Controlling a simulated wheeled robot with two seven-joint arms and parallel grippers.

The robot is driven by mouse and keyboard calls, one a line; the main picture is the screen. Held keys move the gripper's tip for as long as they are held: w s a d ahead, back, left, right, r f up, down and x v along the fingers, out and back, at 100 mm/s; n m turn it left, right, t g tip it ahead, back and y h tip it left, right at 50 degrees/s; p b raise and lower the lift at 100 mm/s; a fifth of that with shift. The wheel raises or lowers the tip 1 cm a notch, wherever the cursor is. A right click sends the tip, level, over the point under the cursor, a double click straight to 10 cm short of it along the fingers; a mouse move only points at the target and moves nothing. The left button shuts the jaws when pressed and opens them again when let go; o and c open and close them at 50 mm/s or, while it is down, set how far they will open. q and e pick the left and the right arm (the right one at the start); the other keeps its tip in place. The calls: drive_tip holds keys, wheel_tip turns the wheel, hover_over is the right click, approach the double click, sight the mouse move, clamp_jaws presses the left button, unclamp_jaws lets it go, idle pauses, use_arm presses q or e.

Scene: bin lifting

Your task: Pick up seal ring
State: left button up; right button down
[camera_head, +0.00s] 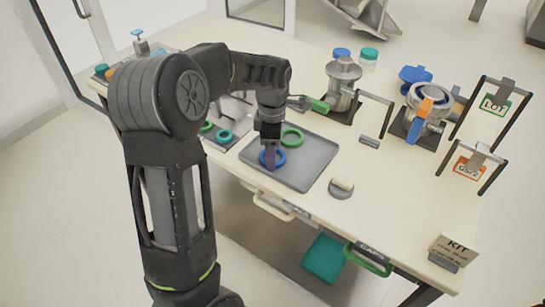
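A blue ring (281,158) lies on the grey tray (314,163), in its near left part. A green ring (298,133) lies on the same tray just behind it. My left arm reaches over from the left, and my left gripper (269,157) points down at the blue ring. Its fingers overlap the ring's near left side in the picture and hide part of it. I cannot tell whether the fingers are open or shut, or whether they touch the ring. My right gripper is not in view.
Left of the tray, a rack (236,141) holds more rings, including a teal one (225,135). Behind the tray stands a metal canister (343,72). To the right are a clamped metal pot (423,100) and LOT (495,104) and orange-labelled (469,167) frames. A round puck (341,188) sits near the front edge.

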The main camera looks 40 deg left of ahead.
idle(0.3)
use_arm(q)
drive_tip(key=c, duration=0.8)
drive_tip(key=shift+r, duration=0.1)
wheel_tip(320, 180, up, 10)
drive_tip(key=shift+f, duration=0.1)
idle(0.7)
